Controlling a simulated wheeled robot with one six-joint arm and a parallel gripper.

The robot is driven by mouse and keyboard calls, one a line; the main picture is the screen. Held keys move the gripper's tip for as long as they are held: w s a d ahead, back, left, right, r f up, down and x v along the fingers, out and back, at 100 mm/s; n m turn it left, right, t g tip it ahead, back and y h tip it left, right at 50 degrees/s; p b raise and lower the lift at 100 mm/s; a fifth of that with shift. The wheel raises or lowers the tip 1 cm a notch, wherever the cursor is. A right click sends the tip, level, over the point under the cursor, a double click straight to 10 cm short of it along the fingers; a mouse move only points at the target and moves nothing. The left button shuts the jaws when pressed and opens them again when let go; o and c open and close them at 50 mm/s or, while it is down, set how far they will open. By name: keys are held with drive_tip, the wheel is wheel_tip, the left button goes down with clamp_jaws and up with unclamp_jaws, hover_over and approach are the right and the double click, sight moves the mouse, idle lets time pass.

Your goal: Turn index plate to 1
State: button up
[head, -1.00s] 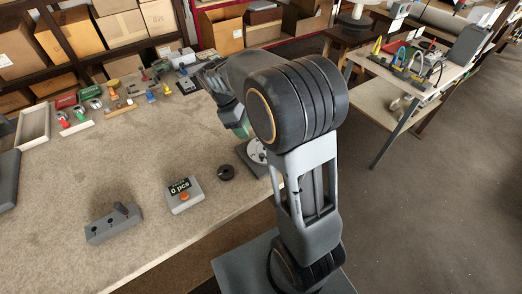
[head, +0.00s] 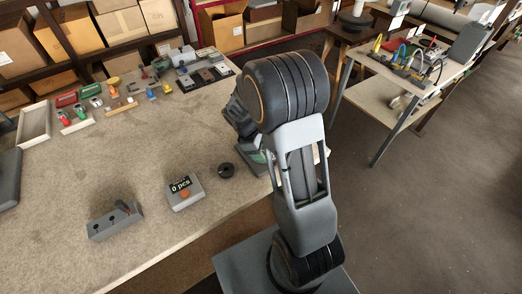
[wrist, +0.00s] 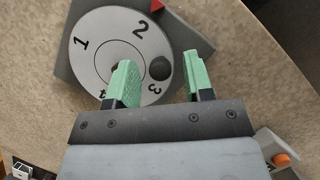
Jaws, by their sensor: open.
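The index plate (wrist: 121,55) is a white disc on a grey base in the wrist view. It bears the digits 1, 2, 3 and a partly hidden 4. A red pointer (wrist: 157,6) sits at the disc's edge, close to the 2. A dark round knob (wrist: 159,68) stands on the disc beside the 3. My gripper (wrist: 160,66) is open, its green fingers on either side of the knob in the picture; whether they are level with it I cannot tell. The left finger covers part of the disc's centre. In the head view my arm hides most of the plate.
A black ring (head: 226,170), a counter box (head: 184,193) reading "0 pcs" and a grey block (head: 115,221) are on the bench near the plate. Several small parts (head: 130,103) stand at the back. The bench's middle (head: 110,160) is clear.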

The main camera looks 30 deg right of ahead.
drive_tip(key=shift+c, duration=0.4)
clamp_jaws()
drive_tip(key=shift+w+m, duration=0.1)
drive_tip(key=shift+m, duration=0.2)
